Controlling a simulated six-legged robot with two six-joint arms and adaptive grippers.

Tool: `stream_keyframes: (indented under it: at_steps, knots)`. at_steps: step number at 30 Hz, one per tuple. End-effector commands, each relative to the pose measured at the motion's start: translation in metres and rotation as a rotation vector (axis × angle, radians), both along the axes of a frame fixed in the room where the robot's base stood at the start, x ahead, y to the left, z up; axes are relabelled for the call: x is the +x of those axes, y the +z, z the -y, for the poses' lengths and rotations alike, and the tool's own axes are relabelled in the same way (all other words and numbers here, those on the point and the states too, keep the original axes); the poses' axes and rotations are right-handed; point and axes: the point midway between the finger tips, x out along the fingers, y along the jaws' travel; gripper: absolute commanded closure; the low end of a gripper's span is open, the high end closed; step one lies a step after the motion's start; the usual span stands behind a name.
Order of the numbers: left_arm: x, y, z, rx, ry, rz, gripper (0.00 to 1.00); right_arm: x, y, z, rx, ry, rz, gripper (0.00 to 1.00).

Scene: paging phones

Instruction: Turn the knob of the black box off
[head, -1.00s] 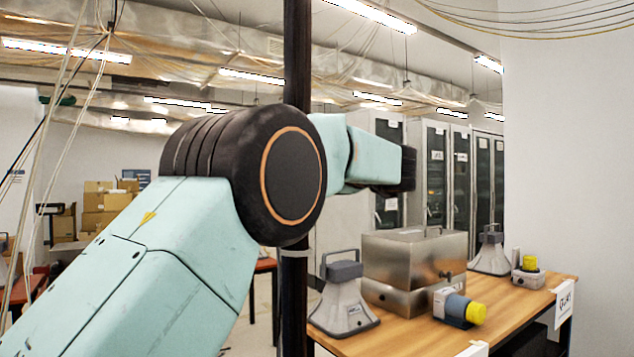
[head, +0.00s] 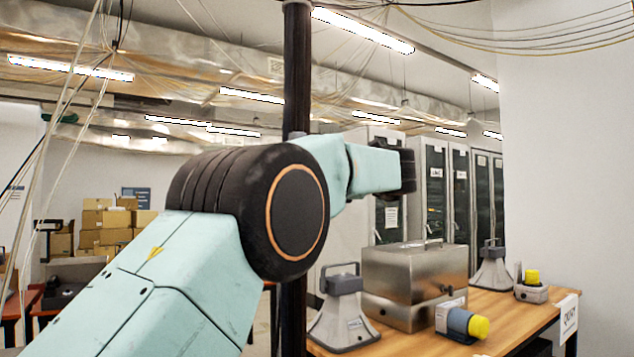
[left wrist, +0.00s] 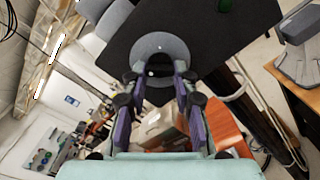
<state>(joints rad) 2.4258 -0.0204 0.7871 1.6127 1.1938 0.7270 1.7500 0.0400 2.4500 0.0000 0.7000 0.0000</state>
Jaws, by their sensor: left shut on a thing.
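The black box (left wrist: 220,32) fills the upper middle of the left wrist view. A grey round knob (left wrist: 160,44) sits on its face, with a dark opening in its lower middle. My left gripper (left wrist: 158,76) has its two purple fingers reaching up to the knob, one on each side of its lower part, and is shut on it. In the head view my left arm comes in from the left and reaches up and to the right; neither the left gripper nor the black box can be made out there. My right gripper is in neither view.
A wooden table (head: 500,310) at right holds a metal case (head: 415,270), grey horn speakers (head: 343,315) and yellow-capped devices (head: 462,322). A dark vertical pole (head: 297,60) stands behind my arm. Cabinets (head: 435,180) line the back. Cardboard boxes (head: 105,225) are stacked at left.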

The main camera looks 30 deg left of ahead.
Motion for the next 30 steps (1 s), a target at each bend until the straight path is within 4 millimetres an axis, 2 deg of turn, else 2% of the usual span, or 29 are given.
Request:
stream_keyframes:
  at_steps: [9, 10, 18, 26, 30]
  knots:
    - [0.0000, 0.0006, -0.0001, -0.002, 0.000, 0.004, 1.00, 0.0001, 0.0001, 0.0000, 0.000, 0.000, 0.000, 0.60]
    - [-0.0001, 0.0006, -0.0001, -0.002, 0.000, 0.004, 0.72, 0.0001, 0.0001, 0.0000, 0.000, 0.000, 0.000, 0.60]
    - [0.0000, 0.0003, -0.0001, -0.001, 0.000, 0.002, 0.49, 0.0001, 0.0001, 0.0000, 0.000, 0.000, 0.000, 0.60]
    - [0.0000, 0.0001, 0.0002, 0.000, 0.000, 0.001, 0.49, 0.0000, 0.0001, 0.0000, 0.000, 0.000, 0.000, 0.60]
    - [-0.0028, 0.0004, 0.0080, 0.000, -0.001, 0.000, 0.49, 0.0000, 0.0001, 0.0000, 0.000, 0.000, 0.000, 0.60]
